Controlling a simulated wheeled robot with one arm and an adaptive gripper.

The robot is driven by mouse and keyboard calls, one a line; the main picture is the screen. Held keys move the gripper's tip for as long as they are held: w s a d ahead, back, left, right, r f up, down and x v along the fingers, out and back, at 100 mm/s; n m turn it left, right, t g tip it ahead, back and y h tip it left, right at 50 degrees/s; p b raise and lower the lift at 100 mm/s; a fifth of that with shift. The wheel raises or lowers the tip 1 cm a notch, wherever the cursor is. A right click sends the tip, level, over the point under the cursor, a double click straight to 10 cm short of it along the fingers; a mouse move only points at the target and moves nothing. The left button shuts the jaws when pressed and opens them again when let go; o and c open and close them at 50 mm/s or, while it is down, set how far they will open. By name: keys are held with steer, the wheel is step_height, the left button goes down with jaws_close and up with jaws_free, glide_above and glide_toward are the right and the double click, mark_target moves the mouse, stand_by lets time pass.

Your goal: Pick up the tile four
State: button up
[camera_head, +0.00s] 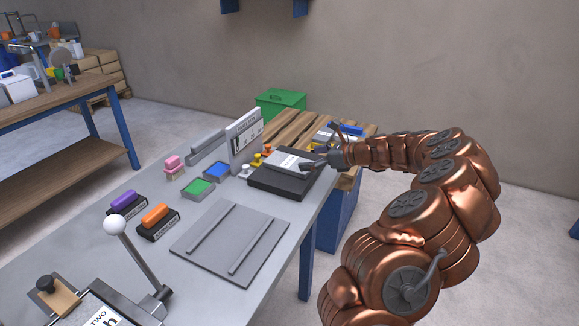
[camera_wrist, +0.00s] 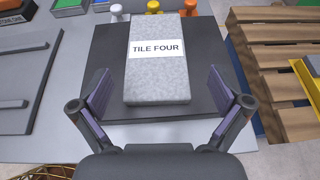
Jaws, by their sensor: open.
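The tile four (camera_wrist: 158,82) is a grey speckled slab with a white label reading "TILE FOUR". It lies on a black pad (camera_wrist: 105,52) and shows small on the pad in the head view (camera_head: 288,163). My gripper (camera_wrist: 168,92) is open, with one finger to the left and one to the right of the tile's near end. Both fingers stand apart from the tile and nothing is between them but its near part. In the head view my gripper (camera_head: 318,164) is over the right side of the pad, partly covering it.
White, yellow and orange knobs (camera_wrist: 154,6) stand just beyond the pad. A grey plate with two rails (camera_head: 230,243) lies on the bench to the left. A wooden pallet (camera_wrist: 275,70) is at the right. Green and blue pads (camera_head: 199,188), stamps and a white-knobbed lever (camera_head: 115,225) are farther left.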

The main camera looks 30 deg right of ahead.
mark_target(289, 161)
steer(key=shift+a+x, duration=0.1)
steer(key=shift+x, duration=1.65)
steer(key=shift+a+x, duration=0.15)
steer(key=shift+x, duration=1.55)
steer(key=shift+s+f, duration=0.15)
steer(key=c, duration=1.4)
steer(key=shift+c, duration=0.4)
